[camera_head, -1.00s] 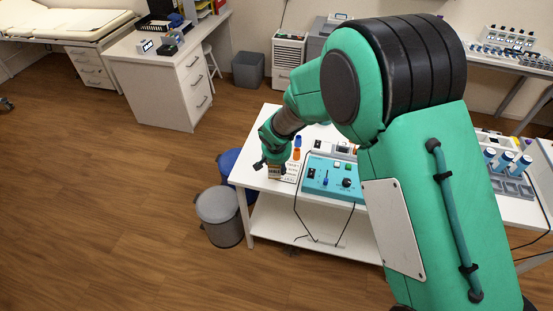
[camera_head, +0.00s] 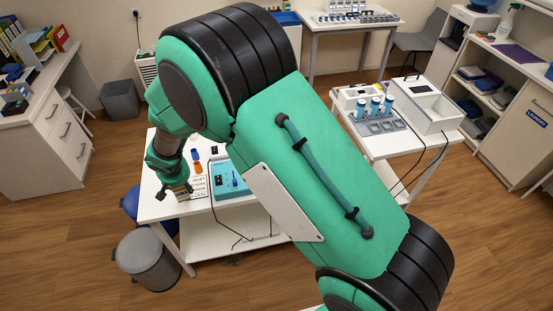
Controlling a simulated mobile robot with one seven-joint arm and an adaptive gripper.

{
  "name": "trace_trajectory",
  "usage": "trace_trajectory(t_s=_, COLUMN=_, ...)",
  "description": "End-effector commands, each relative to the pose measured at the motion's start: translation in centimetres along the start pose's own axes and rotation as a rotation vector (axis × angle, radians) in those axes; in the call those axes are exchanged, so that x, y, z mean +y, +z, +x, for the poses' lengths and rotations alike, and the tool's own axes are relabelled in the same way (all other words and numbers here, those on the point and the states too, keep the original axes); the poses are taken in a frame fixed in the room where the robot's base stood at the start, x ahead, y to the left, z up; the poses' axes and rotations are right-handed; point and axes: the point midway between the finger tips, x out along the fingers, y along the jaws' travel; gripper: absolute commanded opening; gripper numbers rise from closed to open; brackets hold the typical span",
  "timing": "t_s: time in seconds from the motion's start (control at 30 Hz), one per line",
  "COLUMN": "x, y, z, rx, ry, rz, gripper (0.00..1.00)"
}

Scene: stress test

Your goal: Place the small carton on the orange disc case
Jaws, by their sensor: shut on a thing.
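My gripper (camera_head: 174,188) is low over the left end of the white table (camera_head: 160,210), pointing down. It is shut on a small pale carton with dark print (camera_head: 182,194), which shows only in part below the fingers. I cannot tell whether the carton touches the table. I cannot make out an orange disc case; my large green arm hides much of the table.
An orange item (camera_head: 198,168) and a blue one (camera_head: 195,155) stand just right of my gripper. A teal device (camera_head: 231,181) with cables lies further right. A grey bin (camera_head: 148,260) stands on the floor. Blue-capped bottles (camera_head: 375,106) stand in a rack at right.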

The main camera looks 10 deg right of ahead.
Motion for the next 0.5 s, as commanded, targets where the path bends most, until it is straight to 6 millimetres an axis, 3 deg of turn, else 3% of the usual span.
trace_trajectory(t_s=0.17, x=-0.1, y=-0.6, z=-1.0, rx=0.003, ry=-0.001, rz=0.002, gripper=0.28)
trace_trajectory(t_s=0.5, x=-0.1, y=-2.6, z=-5.9, rx=0.004, ry=-0.002, rz=0.001, gripper=0.28)
